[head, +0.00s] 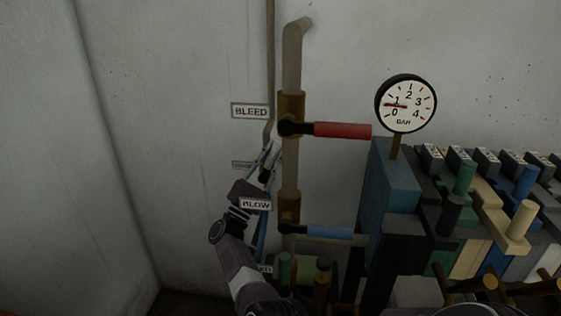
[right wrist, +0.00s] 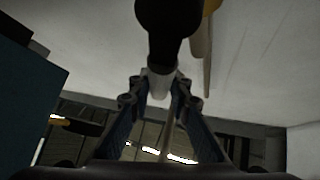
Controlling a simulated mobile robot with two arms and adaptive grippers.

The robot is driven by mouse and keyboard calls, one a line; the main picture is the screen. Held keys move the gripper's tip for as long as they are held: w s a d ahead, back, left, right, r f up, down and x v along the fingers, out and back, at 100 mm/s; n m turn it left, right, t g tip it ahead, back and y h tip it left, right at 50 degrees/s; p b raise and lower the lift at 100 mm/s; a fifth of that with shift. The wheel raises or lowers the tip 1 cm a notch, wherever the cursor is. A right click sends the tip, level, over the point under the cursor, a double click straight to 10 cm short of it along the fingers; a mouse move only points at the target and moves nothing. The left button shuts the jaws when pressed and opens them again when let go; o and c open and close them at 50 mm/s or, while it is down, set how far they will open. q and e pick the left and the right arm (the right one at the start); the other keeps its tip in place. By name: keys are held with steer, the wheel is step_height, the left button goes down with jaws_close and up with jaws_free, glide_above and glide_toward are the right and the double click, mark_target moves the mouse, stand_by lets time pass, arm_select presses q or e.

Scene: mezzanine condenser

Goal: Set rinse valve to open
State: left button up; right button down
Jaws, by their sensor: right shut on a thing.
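A vertical pipe (head: 291,165) on the wall carries several valves. My right gripper (head: 266,160) is beside it at mid-height, next to a small label (head: 243,164) too faint to read. It is shut on a lever, taken as the rinse valve handle. In the right wrist view, the pale handle (right wrist: 160,84) sits between the fingertips (right wrist: 161,88), below its black hub (right wrist: 168,25). The handle's direction is mostly hidden in the head view. My left gripper is not in view.
Above is a red lever (head: 342,130) by the BLEED label (head: 250,111). Below is a blue lever (head: 330,232); the BLOW label (head: 255,204) is close to my wrist. A gauge (head: 406,104) and a bank of coloured blocks (head: 470,215) stand to the right. The left wall is bare.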

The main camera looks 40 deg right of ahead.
steer(key=shift+w+a+r+n+t, duration=0.15)
steer(key=shift+w+r+n+t, duration=0.1)
steer(key=shift+n+t, duration=0.25)
steer(key=shift+w+a+r+n+t, duration=0.1)
steer(key=shift+w+r+n+t, duration=0.1)
steer(key=shift+n+t, duration=0.3)
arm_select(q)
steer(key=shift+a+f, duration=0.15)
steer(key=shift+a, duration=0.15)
arm_select(e)
steer(key=shift+w+a+r+n+t, duration=0.15)
steer(key=shift+w+n+t, duration=0.05)
steer(key=shift+n+t, duration=0.45)
steer(key=shift+w+a+r+n+t, duration=0.15)
steer(key=shift+n+t, duration=0.3)
steer(key=shift+n, duration=0.3)
steer(key=c, duration=2.2)
jaws_free()
steer(key=o, duration=0.4)
steer(key=shift+d+f, duration=0.1)
steer(key=shift+f, duration=0.1)
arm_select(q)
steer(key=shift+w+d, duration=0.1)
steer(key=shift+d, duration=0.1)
arm_select(e)
steer(key=shift+o, duration=0.2)
steer(key=shift+f, duration=0.1)
